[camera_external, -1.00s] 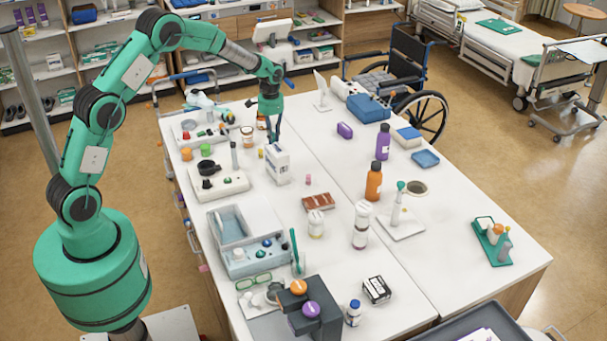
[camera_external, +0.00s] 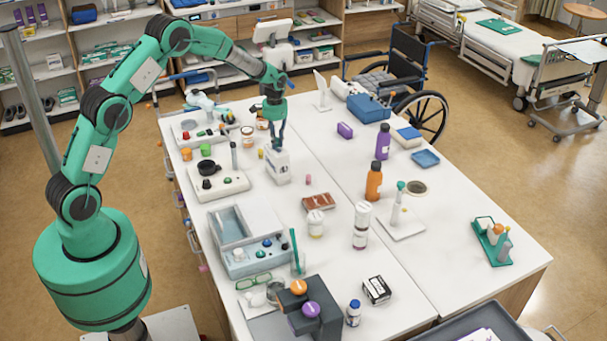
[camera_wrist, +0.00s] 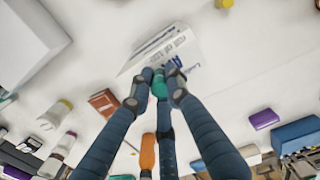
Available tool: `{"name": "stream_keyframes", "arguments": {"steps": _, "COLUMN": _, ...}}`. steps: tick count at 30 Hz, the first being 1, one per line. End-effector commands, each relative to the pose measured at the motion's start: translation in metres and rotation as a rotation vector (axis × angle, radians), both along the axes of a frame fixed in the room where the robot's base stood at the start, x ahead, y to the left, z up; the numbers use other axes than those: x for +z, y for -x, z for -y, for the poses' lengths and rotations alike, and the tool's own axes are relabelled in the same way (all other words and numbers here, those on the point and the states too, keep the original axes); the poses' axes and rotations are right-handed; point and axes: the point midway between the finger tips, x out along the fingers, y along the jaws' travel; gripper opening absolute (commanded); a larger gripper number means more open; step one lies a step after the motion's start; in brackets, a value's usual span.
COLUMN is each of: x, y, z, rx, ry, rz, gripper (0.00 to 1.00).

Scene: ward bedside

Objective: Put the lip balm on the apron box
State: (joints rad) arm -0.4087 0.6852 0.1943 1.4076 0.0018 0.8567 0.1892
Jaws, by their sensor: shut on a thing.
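The apron box (camera_external: 279,168) is a white carton with dark print, standing upright on the white table in the external view. It also shows in the wrist view, its printed face (camera_wrist: 180,47) just beyond my fingertips. My gripper (camera_external: 277,145) points down at the top of the box. In the wrist view, my fingers (camera_wrist: 160,82) are shut on a small teal-green piece, which I take to be the lip balm (camera_wrist: 159,88). The fingers hide much of it. I cannot tell whether it touches the box top.
A grey-white holder with black parts (camera_external: 220,184) stands left of the box.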

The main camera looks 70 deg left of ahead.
Motion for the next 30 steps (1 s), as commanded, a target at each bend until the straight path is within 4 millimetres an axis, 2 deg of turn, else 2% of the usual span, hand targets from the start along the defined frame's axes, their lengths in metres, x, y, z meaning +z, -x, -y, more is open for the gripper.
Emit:
{"name": "stream_keyframes", "arguments": {"steps": 14, "x": -0.0065, "y": -0.0003, "z": -0.0002, "rx": 0.0, "ry": 0.0, "rz": 0.001, "gripper": 0.04}}
{"name": "stream_keyframes", "arguments": {"steps": 15, "x": -0.0069, "y": -0.0003, "z": -0.0002, "rx": 0.0, "ry": 0.0, "rz": 0.001, "gripper": 0.18}}
{"name": "stream_keyframes", "arguments": {"steps": 18, "x": -0.0063, "y": -0.0004, "z": -0.0002, "rx": 0.0, "ry": 0.0, "rz": 0.001, "gripper": 0.35}}
{"name": "stream_keyframes", "arguments": {"steps": 30, "x": -0.003, "y": -0.0004, "z": -0.0002, "rx": 0.0, "ry": 0.0, "rz": 0.001, "gripper": 0.35}}
